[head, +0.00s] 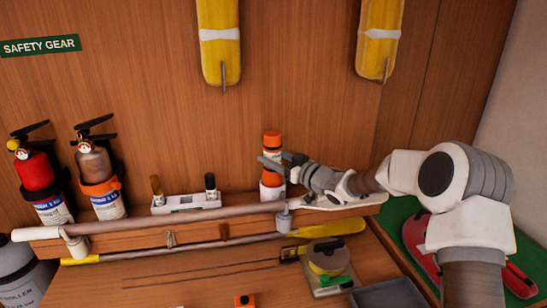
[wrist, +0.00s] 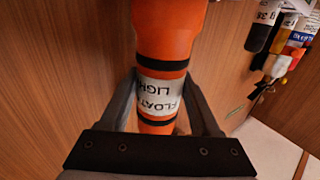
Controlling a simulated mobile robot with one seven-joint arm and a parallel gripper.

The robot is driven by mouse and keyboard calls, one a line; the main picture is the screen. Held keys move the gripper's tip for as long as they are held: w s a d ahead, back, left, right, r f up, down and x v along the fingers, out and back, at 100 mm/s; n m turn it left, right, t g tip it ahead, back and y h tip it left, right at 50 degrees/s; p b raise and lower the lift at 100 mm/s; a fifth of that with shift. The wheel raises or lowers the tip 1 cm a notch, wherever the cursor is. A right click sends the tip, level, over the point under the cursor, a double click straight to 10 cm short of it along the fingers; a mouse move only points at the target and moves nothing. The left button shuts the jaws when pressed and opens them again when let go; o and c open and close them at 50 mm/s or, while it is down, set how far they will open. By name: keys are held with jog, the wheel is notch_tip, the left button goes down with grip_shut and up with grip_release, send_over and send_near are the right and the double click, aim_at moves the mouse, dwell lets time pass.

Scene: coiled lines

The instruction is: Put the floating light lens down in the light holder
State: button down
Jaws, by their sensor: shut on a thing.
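The floating light (head: 272,143) is an orange cylinder with dark bands, upright above the shelf by the wooden wall. In the wrist view the floating light (wrist: 164,35) shows a white label reading FLOAT LIGHT, upside down. My gripper (head: 271,166) comes from the right and is shut around the light's label section; in the wrist view my gripper (wrist: 160,98) has one finger on each side. Directly below is a white cup (head: 271,191), apparently the light holder, on the shelf. I cannot tell whether the light's lower end touches it.
Two fire extinguishers (head: 98,180) stand farther left. A pale rail (head: 150,223) runs along the shelf front. A round yellowish item (head: 326,256) lies on the lower surface. Yellow floats (head: 219,45) hang above.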

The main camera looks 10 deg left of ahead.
jog(key=shift+r, duration=0.15)
grip_release()
jog(key=shift+f, duration=0.2)
jog(key=shift+s+d, duration=0.2)
jog(key=shift+d, duration=0.2)
jog(key=b+v, duration=0.2)
jog(key=v, duration=1.4)
jog(key=shift+s+d+r, duration=0.1)
jog(key=shift+s+d, duration=0.1)
jog(key=shift+d, duration=0.05)
